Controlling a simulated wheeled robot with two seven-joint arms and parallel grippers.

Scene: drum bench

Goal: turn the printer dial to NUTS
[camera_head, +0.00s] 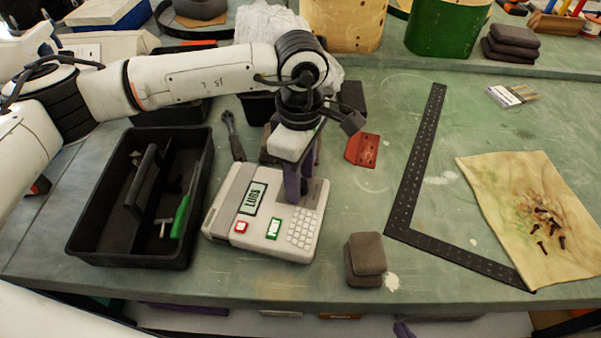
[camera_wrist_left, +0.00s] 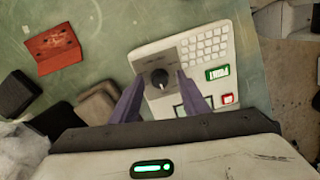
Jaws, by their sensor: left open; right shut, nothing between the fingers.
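The label printer (camera_head: 262,246) is a pale box on the bench with a keypad, a red button and a green PRINT button. Its screen (camera_head: 253,198) reads LUGS. The round black dial (camera_wrist_left: 160,78) with a pale pointer mark sits on a grey plate. My left gripper (camera_head: 297,190) points down over the dial; in the left wrist view its open purple fingers (camera_wrist_left: 163,82) stand on either side of the dial. I cannot tell whether they touch it. In the head view the gripper largely hides the dial. My right gripper is not in view.
A black tray (camera_head: 75,238) with a green-handled tool stands left of the printer. Grey pads (camera_head: 367,254) lie to its right. A red bracket (camera_head: 362,150) lies behind. A black square ruler (camera_head: 405,190) and a cloth with several bolts (camera_head: 500,190) lie further right.

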